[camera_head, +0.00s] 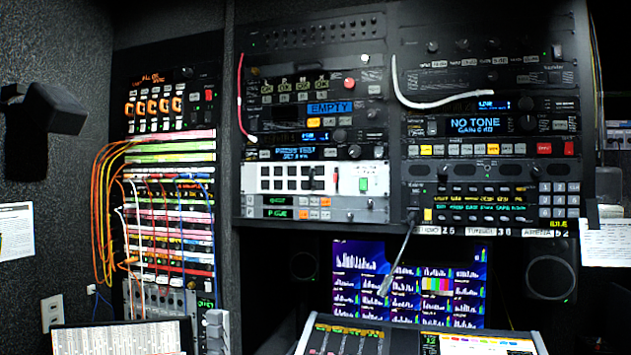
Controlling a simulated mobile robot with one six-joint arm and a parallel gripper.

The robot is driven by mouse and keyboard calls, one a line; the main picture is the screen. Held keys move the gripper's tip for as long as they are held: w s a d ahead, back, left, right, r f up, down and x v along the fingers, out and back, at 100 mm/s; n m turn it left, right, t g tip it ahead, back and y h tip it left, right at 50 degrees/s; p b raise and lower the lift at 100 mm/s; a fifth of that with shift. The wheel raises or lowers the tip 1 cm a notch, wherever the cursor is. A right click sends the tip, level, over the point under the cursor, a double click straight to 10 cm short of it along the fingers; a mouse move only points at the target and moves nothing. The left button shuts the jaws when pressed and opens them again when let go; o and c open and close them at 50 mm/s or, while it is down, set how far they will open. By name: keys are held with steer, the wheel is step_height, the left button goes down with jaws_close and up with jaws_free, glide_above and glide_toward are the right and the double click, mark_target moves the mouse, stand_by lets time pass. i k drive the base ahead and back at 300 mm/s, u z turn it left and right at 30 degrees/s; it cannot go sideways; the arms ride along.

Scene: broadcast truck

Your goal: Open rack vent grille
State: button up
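A white rack panel (265,186) sits in the middle rack, below the blue text displays. It has two rows of dark square openings, a small red lever (336,180) to their right and a green-marked white tag (364,184). It looks like the vent grille, but no label confirms this. The openings look dark; I cannot tell whether a shutter behind them is open or shut. Another panel (310,32) with rows of small dots is at the top of the same rack; I cannot tell whether it is a vent. My gripper is not in view.
Orange and yellow cables (103,215) loop beside the left rack. A white cable (430,104) hangs across the right rack.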

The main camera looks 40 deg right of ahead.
mark_target(298, 177)
steer(key=u, duration=0.85)
steer(key=k, duration=0.1)
steer(key=z, duration=2.1)
steer(key=k, duration=0.9)
steer(key=u, duration=0.15)
steer(key=i, duration=0.75)
